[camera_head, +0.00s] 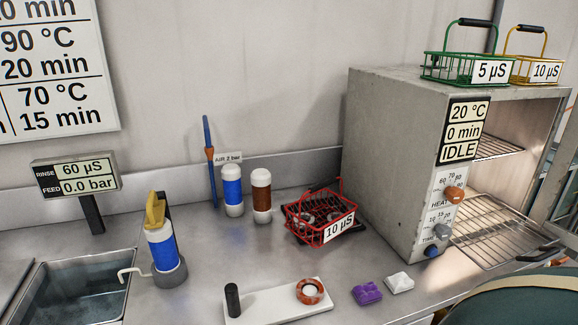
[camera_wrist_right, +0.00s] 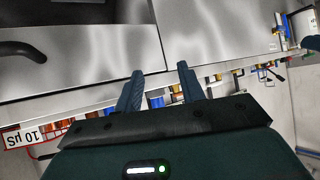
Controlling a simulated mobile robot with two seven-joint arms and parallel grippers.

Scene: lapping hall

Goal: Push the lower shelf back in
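The lower shelf (camera_head: 488,228) is a wire rack in the lower part of the open steel oven (camera_head: 395,150). It reaches out past the oven's front, and a black handle (camera_head: 540,254) is at its front right end. My right gripper (camera_wrist_right: 160,85) shows in the right wrist view with its two fingers apart and nothing between them. In the head view only a dark green part of my right arm shows at the bottom right, near the shelf's front; the fingers are hidden. My left gripper is not in view.
An upper wire rack (camera_head: 497,147) is inside the oven. The open oven door (camera_head: 566,205) stands at the right edge. Green (camera_head: 440,68) and yellow (camera_head: 522,70) baskets stand on top. A red basket (camera_head: 318,222) is left of the oven. Purple (camera_head: 367,293) and white (camera_head: 399,282) pieces lie in front.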

